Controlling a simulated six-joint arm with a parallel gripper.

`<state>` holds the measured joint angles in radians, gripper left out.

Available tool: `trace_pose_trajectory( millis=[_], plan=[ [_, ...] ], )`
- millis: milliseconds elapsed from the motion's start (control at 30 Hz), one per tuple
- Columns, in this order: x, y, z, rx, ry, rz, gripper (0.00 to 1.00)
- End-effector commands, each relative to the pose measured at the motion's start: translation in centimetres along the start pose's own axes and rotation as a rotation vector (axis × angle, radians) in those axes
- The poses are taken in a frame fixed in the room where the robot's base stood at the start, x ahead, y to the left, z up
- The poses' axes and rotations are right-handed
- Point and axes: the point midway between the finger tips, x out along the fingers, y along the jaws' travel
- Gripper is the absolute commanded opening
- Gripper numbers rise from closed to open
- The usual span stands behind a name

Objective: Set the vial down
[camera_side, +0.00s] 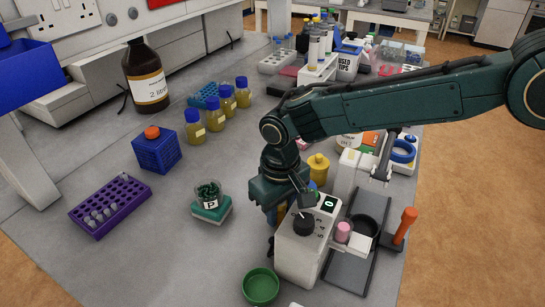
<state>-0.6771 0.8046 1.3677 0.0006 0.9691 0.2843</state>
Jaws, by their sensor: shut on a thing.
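My gripper (276,214) points down just behind and left of a white device with a black knob (303,223). It is shut on a vial, of which only a small yellow part (283,213) shows between the fingers and the device. Most of this vial is hidden, and I cannot tell whether its base touches the bench. Several similar yellow vials with blue caps (227,103) stand upright in a row further back on the grey bench (160,215).
A green-based pot marked P (210,203) stands left of my gripper, and a green bowl (260,286) lies in front. A purple rack (110,203) and a blue box (156,150) are further left. A yellow container (318,168) and an orange-handled tool (405,226) are to the right.

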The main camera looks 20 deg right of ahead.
Motion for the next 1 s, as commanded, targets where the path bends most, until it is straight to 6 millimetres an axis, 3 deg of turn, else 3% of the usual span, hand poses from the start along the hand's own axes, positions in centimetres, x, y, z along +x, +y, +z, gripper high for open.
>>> trace_pose_trajectory(
  millis=[167,200,267,667,1000],
  plan=[
    [0.3,0.0,0.0,0.0,-0.001,0.0,0.04],
    [0.3,0.0,0.0,0.0,-0.001,0.0,0.28],
    [0.3,0.0,0.0,0.0,-0.001,0.0,0.35],
    [-0.1,0.0,0.0,0.0,0.001,0.0,0.35],
    [-3.4,0.0,-0.1,0.0,0.004,-0.001,0.35]
  ],
)
